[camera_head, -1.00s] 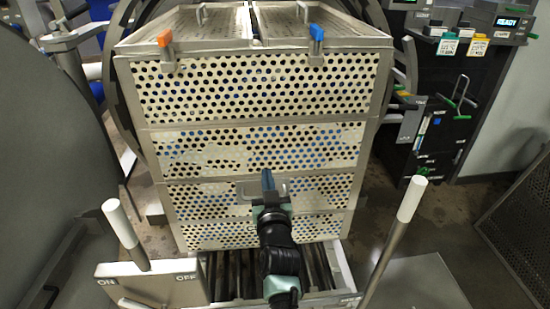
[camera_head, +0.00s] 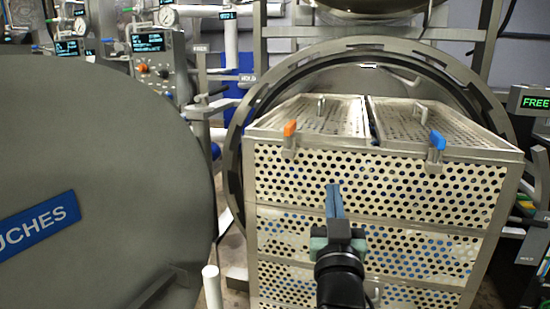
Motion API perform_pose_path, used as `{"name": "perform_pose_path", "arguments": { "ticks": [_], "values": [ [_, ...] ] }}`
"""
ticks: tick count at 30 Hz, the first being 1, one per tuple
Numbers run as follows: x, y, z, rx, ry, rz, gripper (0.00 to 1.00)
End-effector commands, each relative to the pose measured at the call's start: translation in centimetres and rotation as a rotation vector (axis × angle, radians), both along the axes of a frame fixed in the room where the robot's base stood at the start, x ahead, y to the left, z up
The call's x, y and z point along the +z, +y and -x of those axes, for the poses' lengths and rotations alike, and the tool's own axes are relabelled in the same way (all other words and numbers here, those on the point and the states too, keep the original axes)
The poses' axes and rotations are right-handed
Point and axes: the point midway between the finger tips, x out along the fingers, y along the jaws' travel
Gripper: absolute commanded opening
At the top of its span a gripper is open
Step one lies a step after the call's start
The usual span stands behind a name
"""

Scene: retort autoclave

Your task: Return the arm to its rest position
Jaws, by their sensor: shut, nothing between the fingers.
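My gripper (camera_head: 334,190) is in front of the perforated basket stack, right of the picture's middle. Its blue fingers are together and hold nothing. My black arm (camera_head: 342,283) comes up from the bottom edge. The perforated metal basket stack (camera_head: 425,188) stands partly inside the round autoclave opening (camera_head: 240,150), with an orange latch (camera_head: 289,129) and a blue latch (camera_head: 437,141) on its top front edge. I cannot tell how far the fingers are from the basket's front face.
The large round grey door (camera_head: 100,170) stands open at the left. A white-tipped lever (camera_head: 210,285) rises at the bottom, left of the basket. Control panels with screens (camera_head: 148,42) are at the back left. A green "FREE" display (camera_head: 534,102) is at the right edge.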

Motion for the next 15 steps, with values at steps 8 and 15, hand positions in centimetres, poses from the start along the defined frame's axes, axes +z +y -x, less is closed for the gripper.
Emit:
{"name": "perform_pose_path", "arguments": {
  "ticks": [8, 15],
  "values": [
    [18.1, 7.5, 10.1, 0.092, -0.275, 0.037, 0.0],
    [26.6, 10.6, 20.7, 0.13, -0.463, 0.02, 0.0]
  ]
}}
